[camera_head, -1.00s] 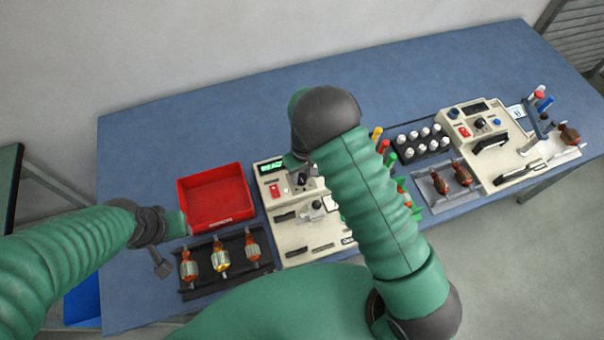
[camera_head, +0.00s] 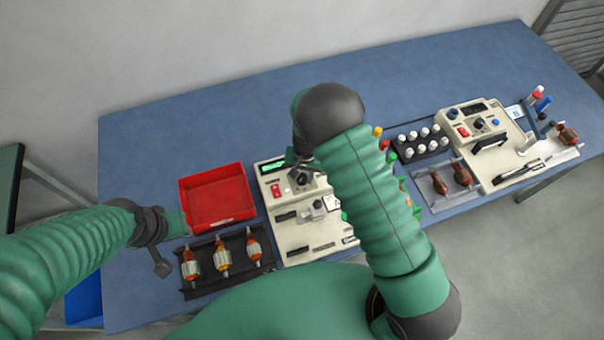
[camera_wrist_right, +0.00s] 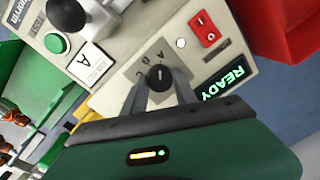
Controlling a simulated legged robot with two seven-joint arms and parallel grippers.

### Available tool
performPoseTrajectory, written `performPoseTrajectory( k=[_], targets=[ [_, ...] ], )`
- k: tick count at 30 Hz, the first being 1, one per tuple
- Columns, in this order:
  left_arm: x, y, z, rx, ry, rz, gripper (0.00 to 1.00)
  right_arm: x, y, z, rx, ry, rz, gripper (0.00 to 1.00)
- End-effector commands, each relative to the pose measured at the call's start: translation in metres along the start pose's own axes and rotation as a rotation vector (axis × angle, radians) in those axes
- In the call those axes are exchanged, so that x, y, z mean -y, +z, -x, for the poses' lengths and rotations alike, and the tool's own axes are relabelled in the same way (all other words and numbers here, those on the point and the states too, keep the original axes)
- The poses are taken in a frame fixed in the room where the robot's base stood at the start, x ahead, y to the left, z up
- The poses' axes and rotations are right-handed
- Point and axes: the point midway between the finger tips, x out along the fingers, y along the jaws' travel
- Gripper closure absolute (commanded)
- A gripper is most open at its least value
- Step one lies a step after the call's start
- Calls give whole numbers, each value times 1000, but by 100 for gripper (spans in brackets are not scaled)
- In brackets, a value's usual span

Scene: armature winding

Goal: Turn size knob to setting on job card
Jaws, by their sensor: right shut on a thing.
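The size knob (camera_wrist_right: 159,77) is black and round, on a grey plate with letters in the right wrist view. My right gripper (camera_wrist_right: 160,88) is shut on it, with one finger on each side. In the head view the right gripper (camera_head: 302,177) is over the upper part of the left cream machine (camera_head: 290,236), partly hidden by my own arm.
A green display (camera_wrist_right: 224,78) reads "READY" and a red switch (camera_wrist_right: 204,28) sits near the knob. A green button (camera_wrist_right: 56,42) is farther left. A red bin (camera_head: 217,196) and a black rack (camera_head: 198,276) of armatures stand left of the machine. The back of the table is clear.

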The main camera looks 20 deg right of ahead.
Motion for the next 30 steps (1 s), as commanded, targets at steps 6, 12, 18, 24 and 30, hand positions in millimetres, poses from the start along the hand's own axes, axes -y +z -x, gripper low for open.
performPoseTrajectory(
  k=[6,12,18,24,30],
  targets=[
    [0,0,2,0,0,0,64,3,-3,2,-14,-6,-79,100],
    [0,0,2,0,0,0,64,3,-4,2,-16,-6,-108,100],
    [0,0,2,0,0,0,64,3,-4,2,-16,-6,-112,100],
    [0,0,2,0,0,0,64,2,-4,2,-16,-6,-111,61],
    [0,0,2,0,0,0,64,2,-2,1,-11,-4,-110,45]
  ],
)
